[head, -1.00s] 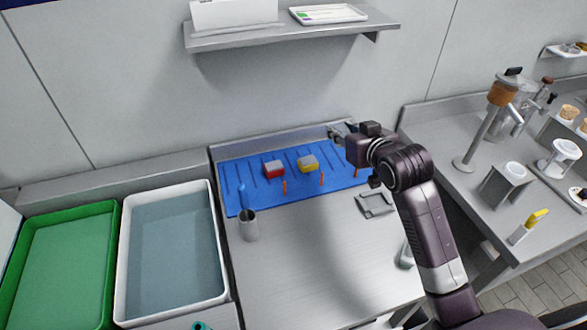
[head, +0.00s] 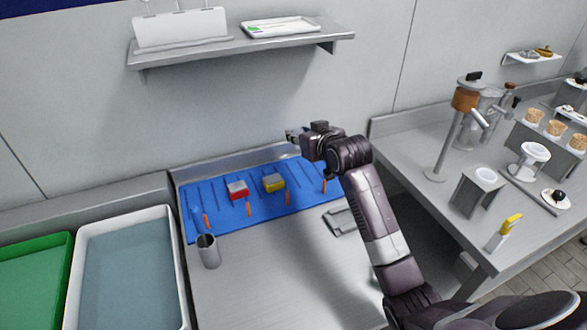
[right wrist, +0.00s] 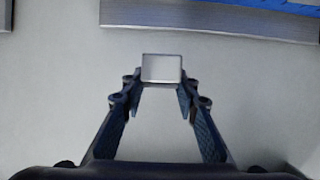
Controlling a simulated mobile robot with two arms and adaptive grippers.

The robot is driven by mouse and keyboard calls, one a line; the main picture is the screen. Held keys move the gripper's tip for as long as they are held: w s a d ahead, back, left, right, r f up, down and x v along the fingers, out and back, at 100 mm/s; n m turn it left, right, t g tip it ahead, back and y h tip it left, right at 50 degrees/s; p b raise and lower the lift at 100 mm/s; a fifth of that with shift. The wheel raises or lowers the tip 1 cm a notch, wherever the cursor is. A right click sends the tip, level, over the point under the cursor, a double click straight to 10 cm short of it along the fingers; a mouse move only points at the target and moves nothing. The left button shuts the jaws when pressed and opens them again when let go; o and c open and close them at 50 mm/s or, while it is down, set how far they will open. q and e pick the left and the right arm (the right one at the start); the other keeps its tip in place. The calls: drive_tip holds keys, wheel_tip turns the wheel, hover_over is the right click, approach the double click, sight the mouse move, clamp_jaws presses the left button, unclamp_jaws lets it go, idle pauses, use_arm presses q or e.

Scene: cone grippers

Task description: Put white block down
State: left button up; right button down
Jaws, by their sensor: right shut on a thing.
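My right gripper (head: 294,135) is above the far right part of the blue mat (head: 222,226) in the head view. In the right wrist view my right gripper (right wrist: 161,88) is shut on a white block (right wrist: 161,68), which sits between its fingertips. The block is too small to make out clearly in the head view. A red block with a pale top (head: 238,190) and a yellow block with a pale top (head: 274,183) stand on the mat, to the left of and below the gripper. My left gripper is not in view.
Several orange pegs (head: 248,209) stand along the mat's front. A metal cup (head: 208,251) stands at its front left, and a grey tray (head: 341,222) lies at its right. A shelf (head: 240,46) juts from the wall above. The counter front (head: 265,275) is clear.

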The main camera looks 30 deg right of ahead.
sight(300, 177)
wheel_tip(300, 177, down, 12)
drive_tip(key=shift+f+p, duration=0.1)
drive_tip(key=shift+p, duration=0.25)
drive_tip(key=c, duration=1.5)
unclamp_jaws()
drive_tip(key=shift+f, duration=0.1)
drive_tip(key=shift+r, duration=0.25)
drive_tip(key=shift+s, duration=0.3)
drive_tip(key=v, duration=1.1)
drive_tip(key=shift+s+b, duration=0.2)
drive_tip(key=shift+b, duration=0.15)
drive_tip(key=shift+r, duration=0.1)
